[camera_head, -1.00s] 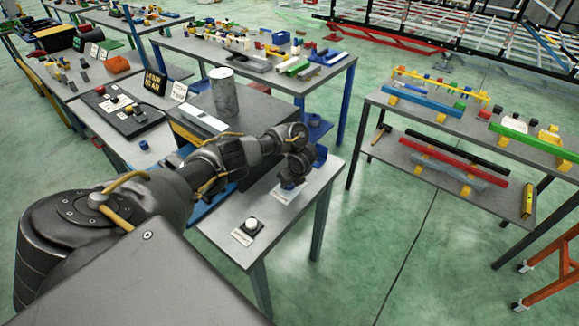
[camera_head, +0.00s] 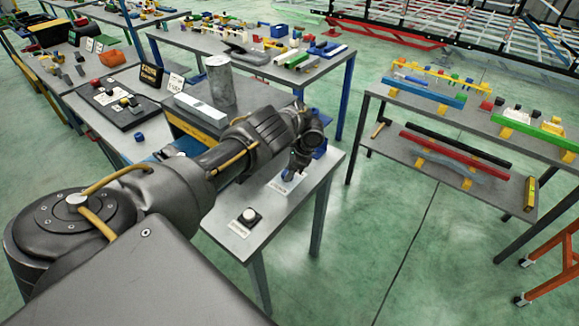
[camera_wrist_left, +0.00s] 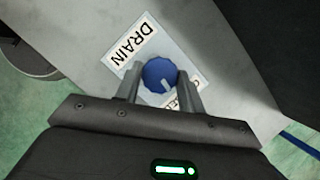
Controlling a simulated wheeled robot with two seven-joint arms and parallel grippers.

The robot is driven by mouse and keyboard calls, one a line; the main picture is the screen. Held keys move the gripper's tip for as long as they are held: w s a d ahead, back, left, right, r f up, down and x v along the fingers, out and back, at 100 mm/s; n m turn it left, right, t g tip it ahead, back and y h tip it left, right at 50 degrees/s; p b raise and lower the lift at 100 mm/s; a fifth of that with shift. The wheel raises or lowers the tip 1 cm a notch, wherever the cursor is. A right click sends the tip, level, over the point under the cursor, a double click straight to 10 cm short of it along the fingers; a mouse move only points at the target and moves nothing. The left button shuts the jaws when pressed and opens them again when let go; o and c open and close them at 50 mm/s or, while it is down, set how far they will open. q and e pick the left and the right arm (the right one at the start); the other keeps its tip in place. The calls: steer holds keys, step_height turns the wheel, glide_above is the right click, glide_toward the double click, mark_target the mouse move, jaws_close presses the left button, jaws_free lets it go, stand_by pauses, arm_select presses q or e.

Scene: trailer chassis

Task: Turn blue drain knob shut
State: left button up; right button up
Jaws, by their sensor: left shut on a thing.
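The blue drain knob (camera_wrist_left: 159,73) sits on a pale plate (camera_wrist_left: 178,42) marked DRAIN on the grey table, with a second label partly hidden by a finger. A light pointer line on the knob points down and slightly right in the left wrist view. My left gripper (camera_wrist_left: 160,84) is shut on the knob, one finger on each side of it. In the head view, my left gripper (camera_head: 291,172) reaches down to the table near its right edge, and the knob is mostly hidden there. My right gripper is in neither view.
A white round button on a dark base (camera_head: 249,217) stands nearer on the same table. A metal cylinder (camera_head: 220,82) and a white box (camera_head: 200,109) are behind my arm. A shelf table (camera_head: 440,113) with coloured parts stands to the right, across clear floor.

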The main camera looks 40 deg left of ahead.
arm_select(q)
steer(key=shift+f+n+g+h+b, duration=0.1)
steer(key=shift+n+g+h+b, duration=0.2)
steer(key=shift+n+b, duration=0.65)
steer(key=shift+n, duration=0.25)
steer(key=o, duration=1)
steer(key=shift+w, duration=0.1)
steer(key=v, duration=1)
steer(key=shift+w+r, duration=0.1)
steer(key=shift+r, duration=0.3)
